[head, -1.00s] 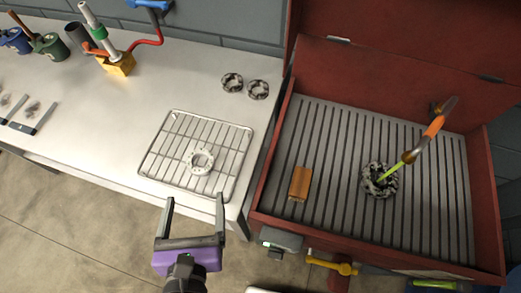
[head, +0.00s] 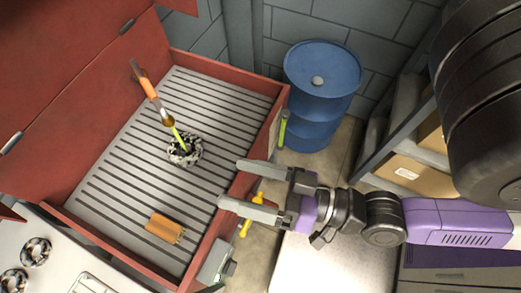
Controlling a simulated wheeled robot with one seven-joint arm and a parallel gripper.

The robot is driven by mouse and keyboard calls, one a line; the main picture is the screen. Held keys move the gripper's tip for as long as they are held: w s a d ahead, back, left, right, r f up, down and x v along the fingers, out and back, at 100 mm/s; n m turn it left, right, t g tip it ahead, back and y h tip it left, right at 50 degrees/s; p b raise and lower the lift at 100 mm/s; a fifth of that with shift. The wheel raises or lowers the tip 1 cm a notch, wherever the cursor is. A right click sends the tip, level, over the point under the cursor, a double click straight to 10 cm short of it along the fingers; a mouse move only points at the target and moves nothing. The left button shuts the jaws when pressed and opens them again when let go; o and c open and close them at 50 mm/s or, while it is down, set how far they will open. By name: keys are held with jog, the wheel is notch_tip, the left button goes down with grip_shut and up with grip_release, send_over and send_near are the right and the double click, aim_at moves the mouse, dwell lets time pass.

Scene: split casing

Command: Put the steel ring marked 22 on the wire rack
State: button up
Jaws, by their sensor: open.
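A dark, mottled ring (head: 185,151) lies on the slatted floor of the red casing, with a green-tipped, orange-handled tool (head: 153,92) rising from it. Two similar dark rings, one (head: 36,252) above the other (head: 13,282), lie on the pale worktop at the lower left. I cannot read a number on any ring. Only a corner of the wire rack (head: 88,284) shows at the bottom edge; the rest is out of view. My gripper (head: 231,182) is open and empty, its fingers pointing left at the casing's near right wall, apart from the ring.
The red casing (head: 278,92) has raised walls and an open lid. An orange-brown block (head: 164,228) lies on its slats. A yellow-handled tool (head: 250,212) and a grey box (head: 216,262) are at its outer side. A blue drum (head: 322,85) stands behind, shelving to the right.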

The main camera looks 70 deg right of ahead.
jog(key=s+d+f+n+g+h, duration=0.1)
jog(key=s+d+f+n+g, duration=0.1)
jog(key=s+f+n+g, duration=0.1)
jog(key=shift+s+d+f+n+h, duration=0.3)
jog(key=shift+s+f+n, duration=0.2)
jog(key=shift+s+n, duration=0.55)
jog(key=shift+f+b, duration=0.45)
jog(key=shift+s, duration=0.1)
